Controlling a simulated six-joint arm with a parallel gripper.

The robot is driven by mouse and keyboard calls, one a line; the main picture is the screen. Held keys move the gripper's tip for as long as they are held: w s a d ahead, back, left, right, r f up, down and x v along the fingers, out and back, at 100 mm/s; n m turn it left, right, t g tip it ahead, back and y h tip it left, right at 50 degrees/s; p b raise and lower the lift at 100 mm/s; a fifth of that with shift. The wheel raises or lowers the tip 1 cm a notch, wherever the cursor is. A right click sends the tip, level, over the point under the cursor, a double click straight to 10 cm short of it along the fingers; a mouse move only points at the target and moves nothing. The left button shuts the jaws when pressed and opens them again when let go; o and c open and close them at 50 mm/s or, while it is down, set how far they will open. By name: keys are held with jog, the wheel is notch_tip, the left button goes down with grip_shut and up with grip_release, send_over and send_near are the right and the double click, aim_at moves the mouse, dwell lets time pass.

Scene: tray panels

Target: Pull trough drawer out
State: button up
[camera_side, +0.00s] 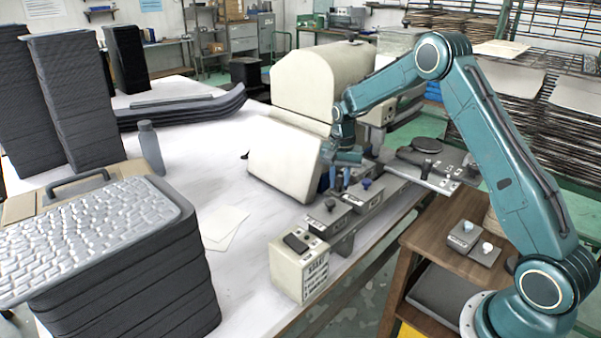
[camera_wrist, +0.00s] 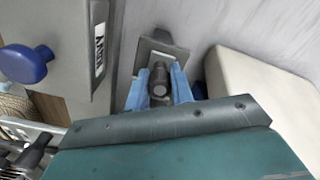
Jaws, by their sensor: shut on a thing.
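My gripper (camera_side: 337,183) points down at the row of grey drawer boxes beside the cream machine. In the wrist view its two blue fingers (camera_wrist: 158,98) are shut on a dark round-ended handle (camera_wrist: 159,76), one finger on each side. The handle stands on a small grey piece (camera_wrist: 154,47). A grey drawer box (camera_side: 330,214) with a label and a dark knob is near the gripper. To its right is another box with a blue knob (camera_side: 366,183). That blue knob appears large in the wrist view (camera_wrist: 27,63). I cannot tell how far any drawer is out.
A tilted cream panel (camera_side: 284,165) stands close left of the gripper. A cream switch box (camera_side: 298,267) is at the table's front edge. A large cream machine (camera_side: 318,82) is behind. Dark stacks and a bottle (camera_side: 151,148) stand left. The white tabletop's middle is mostly clear.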

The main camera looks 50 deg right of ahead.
jog(key=shift+a, duration=2.1)
jog(key=o, duration=0.7)
jog(key=shift+r, duration=3.5)
